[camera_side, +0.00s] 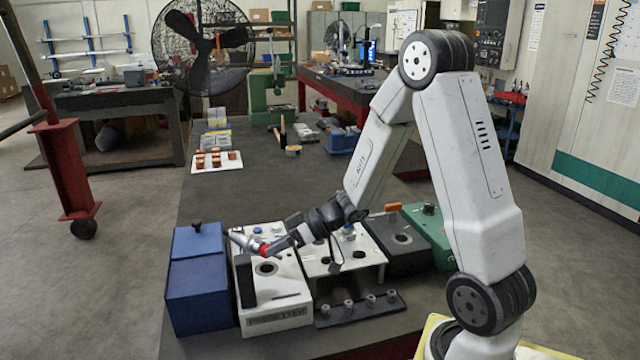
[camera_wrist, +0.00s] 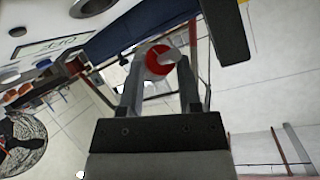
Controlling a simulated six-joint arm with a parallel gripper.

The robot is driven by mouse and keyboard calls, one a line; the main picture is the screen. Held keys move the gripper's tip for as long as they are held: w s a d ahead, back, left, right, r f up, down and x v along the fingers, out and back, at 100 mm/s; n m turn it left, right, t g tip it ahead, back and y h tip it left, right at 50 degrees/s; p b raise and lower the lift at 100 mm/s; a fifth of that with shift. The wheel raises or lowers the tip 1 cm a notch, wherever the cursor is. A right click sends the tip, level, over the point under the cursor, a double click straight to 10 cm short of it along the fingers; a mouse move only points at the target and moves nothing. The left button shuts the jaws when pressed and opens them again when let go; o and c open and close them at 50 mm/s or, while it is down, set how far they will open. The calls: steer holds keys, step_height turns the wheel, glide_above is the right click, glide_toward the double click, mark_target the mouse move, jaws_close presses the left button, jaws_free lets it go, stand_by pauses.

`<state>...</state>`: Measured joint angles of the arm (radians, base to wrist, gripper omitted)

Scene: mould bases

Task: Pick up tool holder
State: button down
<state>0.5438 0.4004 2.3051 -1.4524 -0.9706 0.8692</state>
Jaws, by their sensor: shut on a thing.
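The tool holder (camera_side: 247,241) is a silver, roughly cylindrical piece with a red band at one end. In the side view it lies nearly level, tilted a little, above the white mould base (camera_side: 288,292). My gripper (camera_side: 268,249) is shut on it at the red end. In the wrist view the red end of the tool holder (camera_wrist: 158,60) sits between the two grey fingers of my gripper (camera_wrist: 160,72). The rest of its length is hidden there.
A blue box (camera_side: 198,290) with a black knob stands left of the white base. A second white base (camera_side: 352,262), a dark block (camera_side: 400,245) and a green block (camera_side: 432,232) stand to the right. A black rack (camera_side: 340,312) lies in front. The dark table (camera_side: 260,190) behind is largely clear.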

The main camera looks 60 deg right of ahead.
steer(key=shift+r, duration=2.35)
steer(key=shift+c, duration=1.4)
jaws_free()
steer(key=shift+o, duration=0.2)
steer(key=v, duration=0.7)
steer(key=shift+s+d, duration=0.25)
